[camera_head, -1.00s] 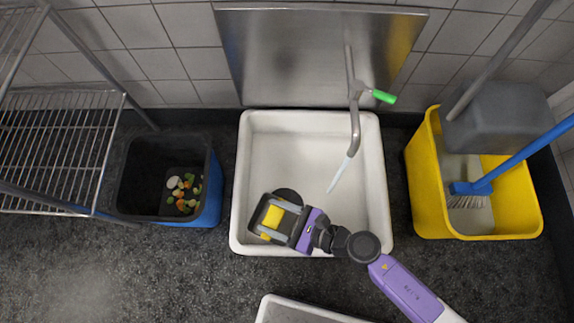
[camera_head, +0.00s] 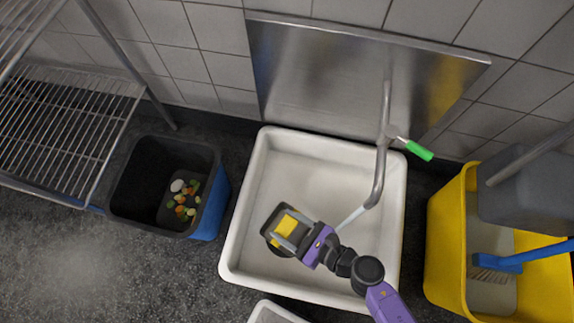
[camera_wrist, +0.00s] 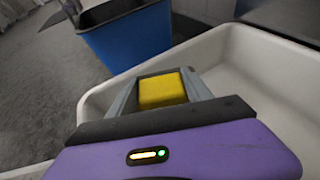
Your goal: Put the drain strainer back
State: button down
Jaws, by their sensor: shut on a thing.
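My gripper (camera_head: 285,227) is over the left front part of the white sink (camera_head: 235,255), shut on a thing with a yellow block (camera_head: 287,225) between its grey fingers. I take this held thing for the drain strainer. A dark, squarish part shows around the yellow block in the head view. The yellow block also shows in the wrist view (camera_wrist: 162,90). A dark round patch (camera_head: 277,249) peeks out below the gripper; I cannot tell whether it is the drain or a shadow. The gripper hides most of it, and the height above the sink floor is unclear.
A tap (camera_head: 381,165) with a green handle (camera_head: 418,150) runs water into the sink, close to my wrist. A blue bin (camera_head: 207,205) with food scraps stands left. A yellow mop bucket (camera_head: 448,235) stands right, a wire rack (camera_head: 65,120) far left.

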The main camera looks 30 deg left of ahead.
notch_tip(320, 180, down, 12)
jog(key=b, duration=0.5)
jog(key=shift+r+b, duration=0.15)
jog(key=shift+b, duration=0.2)
jog(key=shift+c, duration=2.2)
grip_release()
jog(key=shift+f, duration=0.2)
jog(key=p+v, duration=0.3)
jog(key=v, duration=0.9)
jog(key=shift+r, duration=0.15)
